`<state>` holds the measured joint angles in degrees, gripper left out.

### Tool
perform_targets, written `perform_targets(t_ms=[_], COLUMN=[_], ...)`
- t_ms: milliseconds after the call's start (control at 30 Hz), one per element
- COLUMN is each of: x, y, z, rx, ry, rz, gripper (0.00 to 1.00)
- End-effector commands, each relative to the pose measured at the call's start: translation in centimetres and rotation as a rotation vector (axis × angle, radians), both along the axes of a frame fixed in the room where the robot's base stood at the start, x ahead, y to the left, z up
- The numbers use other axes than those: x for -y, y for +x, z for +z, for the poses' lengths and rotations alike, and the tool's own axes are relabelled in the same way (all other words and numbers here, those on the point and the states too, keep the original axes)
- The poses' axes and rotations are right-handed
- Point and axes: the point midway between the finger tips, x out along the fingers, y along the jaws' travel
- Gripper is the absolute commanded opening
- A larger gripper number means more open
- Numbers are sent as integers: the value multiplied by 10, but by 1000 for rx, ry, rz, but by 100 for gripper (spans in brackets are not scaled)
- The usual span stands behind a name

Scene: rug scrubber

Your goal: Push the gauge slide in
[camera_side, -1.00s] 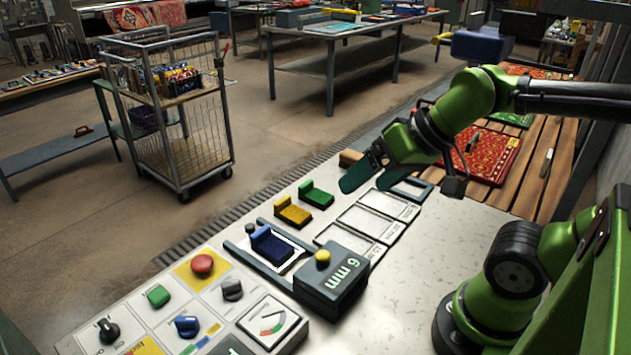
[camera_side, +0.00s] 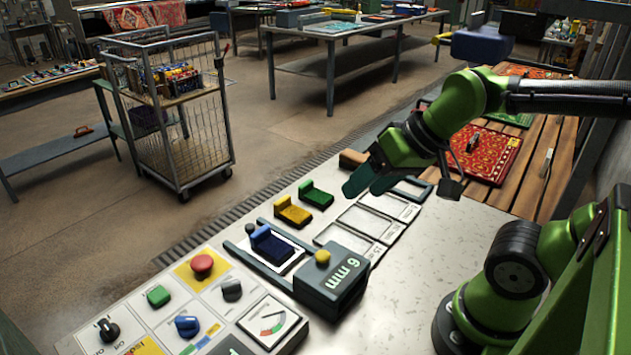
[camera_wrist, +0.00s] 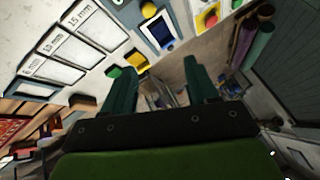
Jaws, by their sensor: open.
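The gauge slide, which I take to be the blue block (camera_side: 270,246) on a white-edged dark plate, sits between two dark rails in the side view. It lies just left of and apart from the dark gauge box (camera_side: 331,282) marked "6 mm", which has a yellow knob (camera_side: 322,257). The blue block also shows in the wrist view (camera_wrist: 158,31). My gripper (camera_side: 362,181) is open and empty, above the bench beyond the gauge, up and to the right of the slide. Both fingers show in the wrist view (camera_wrist: 158,72), with no object between them.
A yellow block (camera_side: 292,211) and a green block (camera_side: 316,195) stand behind the slide. Labelled white frames (camera_side: 358,232) lie to their right. A control panel with a red button (camera_side: 202,265) is at front left. The bench top (camera_side: 420,275) right of the gauge is clear.

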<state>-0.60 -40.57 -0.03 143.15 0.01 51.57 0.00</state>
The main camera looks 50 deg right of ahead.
Motion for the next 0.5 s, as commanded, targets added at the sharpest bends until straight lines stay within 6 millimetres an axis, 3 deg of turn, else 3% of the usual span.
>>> perform_targets(t_ms=[33,133,333,500], x=[-2,-4,-11,-18], y=[6,29,99,162], z=[-5,-5,-4,-16], rx=[-33,-91,-237,-362], ry=[0,-10,-42,-81], rz=[7,23,54,65], gripper=[50,38,38,38])
